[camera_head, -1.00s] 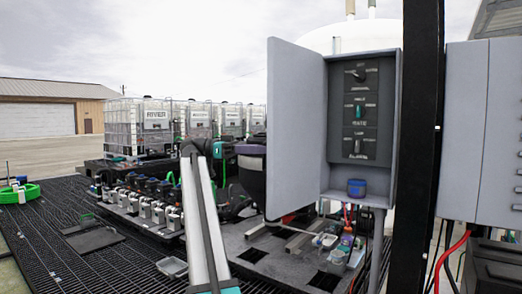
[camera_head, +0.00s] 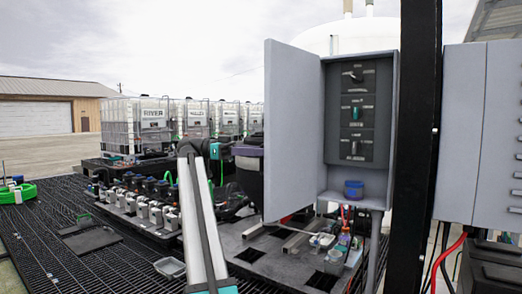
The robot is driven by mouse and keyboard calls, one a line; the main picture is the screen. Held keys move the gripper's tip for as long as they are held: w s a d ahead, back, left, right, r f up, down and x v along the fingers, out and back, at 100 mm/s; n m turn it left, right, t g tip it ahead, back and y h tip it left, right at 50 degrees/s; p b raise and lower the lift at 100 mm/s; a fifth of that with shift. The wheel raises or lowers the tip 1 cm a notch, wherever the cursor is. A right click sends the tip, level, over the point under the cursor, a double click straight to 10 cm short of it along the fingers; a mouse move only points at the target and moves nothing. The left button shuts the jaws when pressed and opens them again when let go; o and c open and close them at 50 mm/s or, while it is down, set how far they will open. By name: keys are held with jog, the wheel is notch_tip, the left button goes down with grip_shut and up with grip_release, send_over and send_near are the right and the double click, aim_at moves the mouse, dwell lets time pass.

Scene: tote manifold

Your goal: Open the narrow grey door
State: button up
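The narrow grey door (camera_head: 292,135) stands swung wide open to the left of its grey box (camera_head: 388,120). Inside the box is a dark panel (camera_head: 357,110) with several knobs and switches. A small blue cup-like item (camera_head: 354,189) sits at the bottom of the box. My arm rises from the bottom edge, bends at a dark joint and runs right towards the door's left edge. My gripper does not show; the far end of the arm seems to pass behind the door, so its hold on anything is hidden.
A black post (camera_head: 414,150) stands right of the box, with another grey cabinet (camera_head: 465,130) beyond it. Low manifold blocks with several valves (camera_head: 150,210) lie left on the dark grating. Caged white totes (camera_head: 135,125) stand behind. A small clear tray (camera_head: 170,267) lies near my arm.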

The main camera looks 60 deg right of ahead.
aim_at(265, 141)
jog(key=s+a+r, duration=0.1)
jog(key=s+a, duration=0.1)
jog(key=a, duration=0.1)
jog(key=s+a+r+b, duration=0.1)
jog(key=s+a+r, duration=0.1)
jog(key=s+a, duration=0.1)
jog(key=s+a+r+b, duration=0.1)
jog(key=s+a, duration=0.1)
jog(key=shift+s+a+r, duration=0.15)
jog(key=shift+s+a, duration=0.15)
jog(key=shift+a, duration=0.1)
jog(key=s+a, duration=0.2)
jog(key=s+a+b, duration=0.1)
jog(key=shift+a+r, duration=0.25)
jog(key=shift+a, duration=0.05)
